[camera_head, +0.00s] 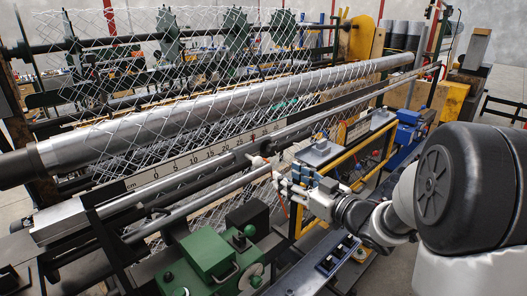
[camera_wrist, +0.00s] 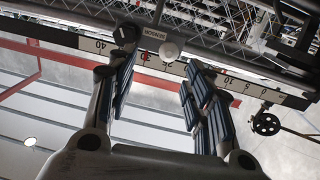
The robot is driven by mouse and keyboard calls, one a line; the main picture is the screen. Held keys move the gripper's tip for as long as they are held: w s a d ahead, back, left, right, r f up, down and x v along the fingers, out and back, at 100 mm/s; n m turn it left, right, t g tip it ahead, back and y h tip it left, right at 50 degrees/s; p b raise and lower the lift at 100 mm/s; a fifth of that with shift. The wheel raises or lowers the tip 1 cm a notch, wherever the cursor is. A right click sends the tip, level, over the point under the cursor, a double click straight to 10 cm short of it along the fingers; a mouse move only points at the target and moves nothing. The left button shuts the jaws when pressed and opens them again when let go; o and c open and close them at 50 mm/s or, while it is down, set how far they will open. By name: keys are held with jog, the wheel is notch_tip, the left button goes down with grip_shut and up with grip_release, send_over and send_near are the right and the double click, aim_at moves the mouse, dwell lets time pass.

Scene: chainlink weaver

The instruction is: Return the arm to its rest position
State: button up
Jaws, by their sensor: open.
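My gripper (camera_head: 284,178) is in the middle of the head view, at the front of the weaving machine, with its blue-padded fingers pointing left toward the machine's bars. The fingers are spread and nothing is held between them. A pale knob (camera_head: 258,161) sits just beyond the fingertips. In the wrist view my open gripper (camera_wrist: 160,72) shows both fingers apart. A pale round knob (camera_wrist: 169,50) and a dark round knob (camera_wrist: 124,35) appear near the fingertips, by a label. I cannot tell whether a finger touches either knob.
A long steel roller (camera_head: 220,112) with chain-link mesh (camera_head: 150,140) crosses behind a numbered scale bar (camera_head: 190,158). A green machine housing (camera_head: 207,254) stands front left. A yellow frame (camera_head: 345,185) and a blue block (camera_head: 405,133) lie near my arm. Open floor shows at the far right.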

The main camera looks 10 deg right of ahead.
jog(key=s+d+f+m+g+h+b, duration=0.3)
jog(key=s+d+f+m+h+b, duration=0.3)
jog(key=s+h+b, duration=0.4)
jog(key=s+a+f+g+b, duration=0.1)
jog(key=s+a+f+g, duration=0.1)
jog(key=s, duration=0.6)
jog(key=s+a+f+g+b, duration=0.2)
jog(key=s+a+f+g, duration=0.1)
jog(key=s+f, duration=0.4)
jog(key=s+a+f+g+y+b, duration=0.1)
jog(key=s+a+f, duration=0.3)
jog(key=s, duration=0.4)
jog(key=shift+s+f+g+b, duration=0.4)
jog(key=shift+g+b, duration=0.3)
jog(key=shift+g, duration=0.1)
